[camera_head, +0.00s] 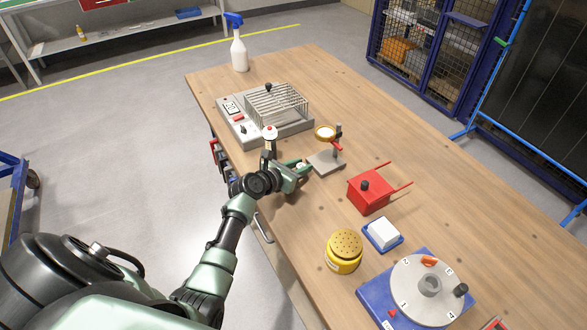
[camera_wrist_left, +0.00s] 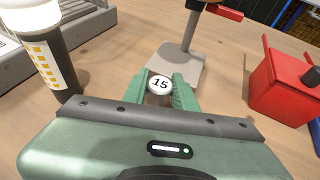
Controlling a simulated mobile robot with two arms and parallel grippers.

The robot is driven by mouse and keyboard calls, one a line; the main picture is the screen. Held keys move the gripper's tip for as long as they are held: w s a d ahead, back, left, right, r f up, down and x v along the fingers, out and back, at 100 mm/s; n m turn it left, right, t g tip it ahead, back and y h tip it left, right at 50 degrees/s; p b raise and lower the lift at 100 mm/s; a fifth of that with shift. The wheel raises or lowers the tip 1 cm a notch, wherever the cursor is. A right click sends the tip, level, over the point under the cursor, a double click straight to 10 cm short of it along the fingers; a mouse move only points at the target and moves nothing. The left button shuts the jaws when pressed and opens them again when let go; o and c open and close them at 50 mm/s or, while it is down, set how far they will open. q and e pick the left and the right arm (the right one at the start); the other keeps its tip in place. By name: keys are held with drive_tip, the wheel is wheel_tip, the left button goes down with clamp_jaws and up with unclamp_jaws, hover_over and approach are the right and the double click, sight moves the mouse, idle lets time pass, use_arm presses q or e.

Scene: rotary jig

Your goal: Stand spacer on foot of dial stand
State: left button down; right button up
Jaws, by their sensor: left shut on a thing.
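The spacer (camera_wrist_left: 160,84) is a small round piece with a white top marked 15. My left gripper (camera_wrist_left: 160,92) is shut on it, with one green finger on each side. In the head view the left gripper (camera_head: 299,168) is over the table, just left of the dial stand. The dial stand has a flat grey foot (camera_head: 323,164), a post and a round yellow-rimmed dial (camera_head: 325,132). In the wrist view the foot (camera_wrist_left: 178,63) is just beyond the fingertips. I cannot tell the spacer's height above the table. My right gripper is out of view.
A dark cylinder with a white top (camera_head: 270,141) stands close to the left gripper. A grey device with a wire rack (camera_head: 240,128) is behind. A red box (camera_head: 368,190), white block (camera_head: 382,233), yellow perforated pot (camera_head: 343,252) and blue-based rotary jig (camera_head: 376,294) stand to the right.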

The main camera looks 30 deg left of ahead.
sight(320, 163)
use_arm(q)
drive_tip(key=shift+w+d+r, duration=0.1)
drive_tip(key=shift+w+d, duration=0.25)
drive_tip(key=shift+w, duration=0.4)
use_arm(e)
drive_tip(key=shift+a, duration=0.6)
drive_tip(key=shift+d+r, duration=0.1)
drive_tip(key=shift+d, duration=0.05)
use_arm(q)
drive_tip(key=shift+p, duration=0.4)
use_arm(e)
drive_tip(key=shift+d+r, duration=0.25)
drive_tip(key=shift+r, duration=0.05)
use_arm(q)
drive_tip(key=shift+p, duration=0.55)
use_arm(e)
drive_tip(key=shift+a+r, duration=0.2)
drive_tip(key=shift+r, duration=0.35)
use_arm(q)
drive_tip(key=shift+w+d, duration=0.3)
drive_tip(key=shift+w, duration=0.25)
drive_tip(key=shift+w+d, duration=0.3)
drive_tip(key=shift+w, duration=0.2)
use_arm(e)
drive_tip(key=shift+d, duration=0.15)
